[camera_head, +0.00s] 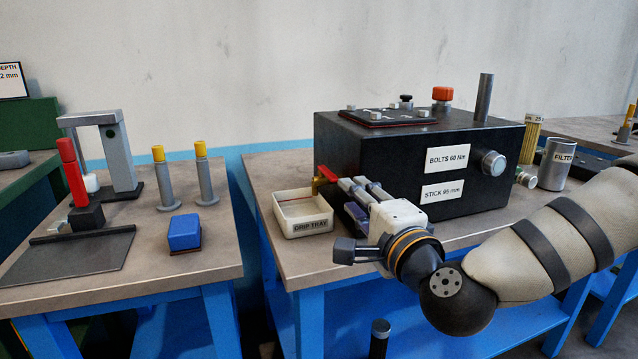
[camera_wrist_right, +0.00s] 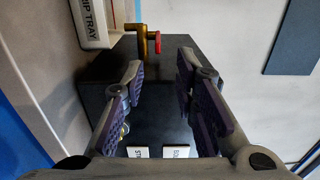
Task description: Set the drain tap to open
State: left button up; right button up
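The drain tap shows in the head view as a red handle (camera_head: 327,174) low on the left side of the black housing (camera_head: 345,142). In the right wrist view the tap has a brass body (camera_wrist_right: 141,40) and a red handle (camera_wrist_right: 158,43) at its end. My right gripper (camera_head: 353,184) is open and empty in front of the housing. Its fingertips are close to the tap in the head view. In the right wrist view the tap is beyond the gap between the spread fingers (camera_wrist_right: 160,72), apart from them. My left gripper is not in view.
The white drip tray (camera_head: 285,221) sits below and left of the tap on the bench. A grey filter can (camera_head: 556,165) stands right of the housing. The left bench holds a blue block (camera_head: 184,232), a press stand and yellow-topped posts. A gap separates the benches.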

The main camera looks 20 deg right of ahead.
aim_at(336, 181)
jog(key=w, duration=1.1)
jog(key=shift+a+f, duration=0.1)
jog(key=shift+a, duration=0.05)
grip_shut()
